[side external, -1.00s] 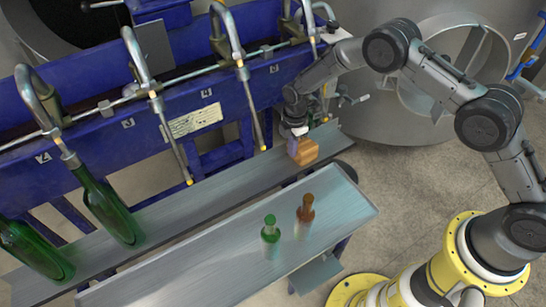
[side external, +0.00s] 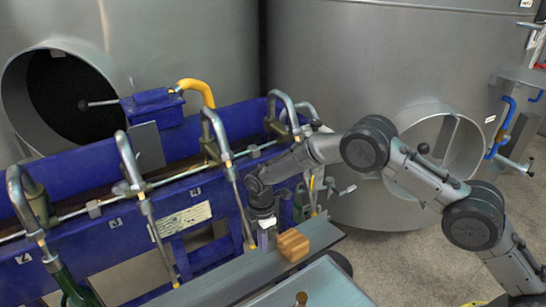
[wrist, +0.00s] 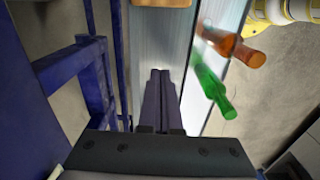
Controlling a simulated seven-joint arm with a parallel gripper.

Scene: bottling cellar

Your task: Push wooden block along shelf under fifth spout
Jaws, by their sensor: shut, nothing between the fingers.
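The wooden block (side external: 292,245) stands on the grey shelf (side external: 225,283) near its right end; its near end also shows at the top edge of the wrist view (wrist: 160,4). The row of spouts runs along the blue machine; one spout tube (side external: 243,215) hangs down just left of my gripper. My gripper (side external: 266,238) points down to the left of the block, low over the shelf. In the wrist view its fingers (wrist: 158,78) are together and empty, with a gap to the block. The spout numbers are too small to read surely.
A green bottle (wrist: 208,88) and a brown bottle (wrist: 236,48) stand on the lower shelf (wrist: 216,20) beside the grey one. Another green bottle (side external: 75,290) is under a spout at far left. The blue frame (side external: 190,215) borders the shelf behind.

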